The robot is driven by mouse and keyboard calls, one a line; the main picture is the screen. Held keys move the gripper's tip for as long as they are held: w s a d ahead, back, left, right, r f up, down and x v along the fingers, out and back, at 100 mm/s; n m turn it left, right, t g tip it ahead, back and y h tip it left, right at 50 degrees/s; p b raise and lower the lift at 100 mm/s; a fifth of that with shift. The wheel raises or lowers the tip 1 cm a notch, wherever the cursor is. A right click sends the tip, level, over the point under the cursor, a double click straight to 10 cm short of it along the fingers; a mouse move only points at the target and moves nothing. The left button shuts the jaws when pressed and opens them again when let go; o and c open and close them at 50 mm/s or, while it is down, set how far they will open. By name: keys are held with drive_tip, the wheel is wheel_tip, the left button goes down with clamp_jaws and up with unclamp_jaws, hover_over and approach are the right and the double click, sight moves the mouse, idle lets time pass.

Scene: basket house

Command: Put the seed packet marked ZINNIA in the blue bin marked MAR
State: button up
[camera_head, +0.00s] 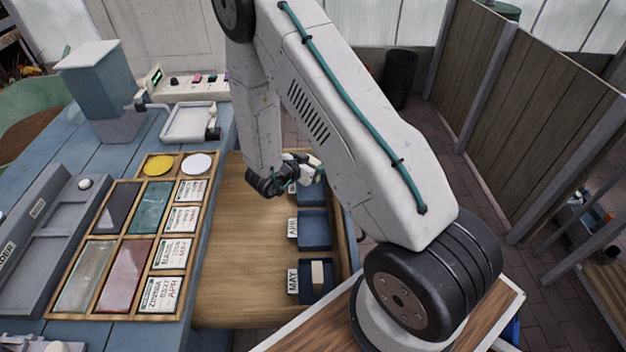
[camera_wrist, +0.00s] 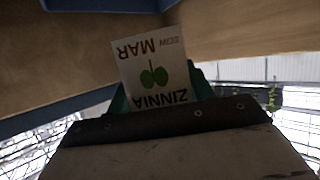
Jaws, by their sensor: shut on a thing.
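The white ZINNIA packet (camera_wrist: 152,75), with a green leaf print and the words SOW MAR, shows upside down in the wrist view. My gripper (camera_wrist: 158,98) is shut on it; green finger parts show at both sides. In the head view my gripper (camera_head: 308,168) is over the far end of the wooden shelf, by the farthest blue bin (camera_head: 312,196). That bin's label is mostly hidden, so MAR cannot be read there. I cannot make out the held packet in the head view, nor tell how high it is above the bin.
Nearer along the row stand the blue APR bin (camera_head: 315,232) and MAY bin (camera_head: 322,283); a pale block-like thing is in the latter. A wooden tray (camera_head: 137,234) with coloured panes and cards lies left. The wooden surface (camera_head: 240,255) left of the bins is bare.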

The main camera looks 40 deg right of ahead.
drive_tip(key=f, duration=0.5)
drive_tip(key=shift+a+f, duration=0.2)
drive_tip(key=shift+f, duration=0.45)
drive_tip(key=shift+s+f, duration=0.1)
drive_tip(key=shift+f, duration=0.1)
drive_tip(key=shift+f, duration=0.15)
drive_tip(key=o, duration=0.7)
drive_tip(key=shift+s+f, duration=0.1)
